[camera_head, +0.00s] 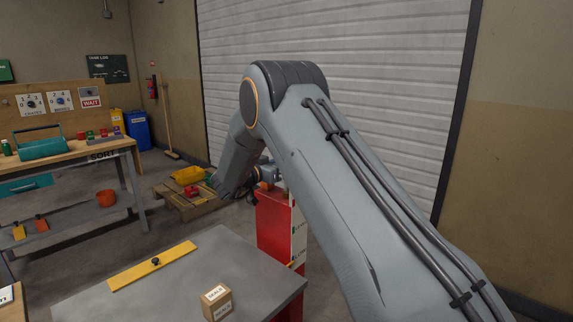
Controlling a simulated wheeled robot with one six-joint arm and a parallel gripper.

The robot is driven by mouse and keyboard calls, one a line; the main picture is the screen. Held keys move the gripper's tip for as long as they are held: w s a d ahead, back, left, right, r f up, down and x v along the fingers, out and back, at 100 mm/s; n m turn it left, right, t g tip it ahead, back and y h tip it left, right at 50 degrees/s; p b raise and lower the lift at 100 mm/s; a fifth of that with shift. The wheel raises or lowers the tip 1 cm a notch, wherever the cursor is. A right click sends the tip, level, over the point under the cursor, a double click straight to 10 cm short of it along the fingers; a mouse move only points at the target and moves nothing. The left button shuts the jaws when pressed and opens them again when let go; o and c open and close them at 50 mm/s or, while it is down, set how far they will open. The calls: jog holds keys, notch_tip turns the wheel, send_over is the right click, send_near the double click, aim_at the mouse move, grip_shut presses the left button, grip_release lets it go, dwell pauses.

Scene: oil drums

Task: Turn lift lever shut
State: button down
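A red cabinet (272,226) with a white labelled side panel (299,236) stands just behind the grey table. An orange part shows on its top, and a small yellow piece shows low on the white panel. My arm crosses the view and hides much of the cabinet. I cannot make out which part is the lift lever, or its position. My gripper (253,197) is small and dark, at the cabinet's upper left edge. Its fingers are not clear, and I cannot tell whether it touches anything.
The grey table (185,285) holds a yellow bar with a black knob (153,265) and a small cardboard box (216,302). A wooden pallet (185,202) with a yellow tray (188,175) lies behind. A workbench (72,153) stands at left. A roller door (400,70) closes the back.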

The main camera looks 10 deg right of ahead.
jog(key=shift+r, duration=0.25)
dwell(0.3)
jog(key=c, duration=1.8)
grip_release()
jog(key=shift+d, duration=0.15)
jog(key=shift+f, duration=0.1)
jog(key=shift+s+a, duration=0.1)
jog(key=shift+a, duration=0.25)
jog(key=b+v, duration=0.1)
jog(key=v, duration=0.6)
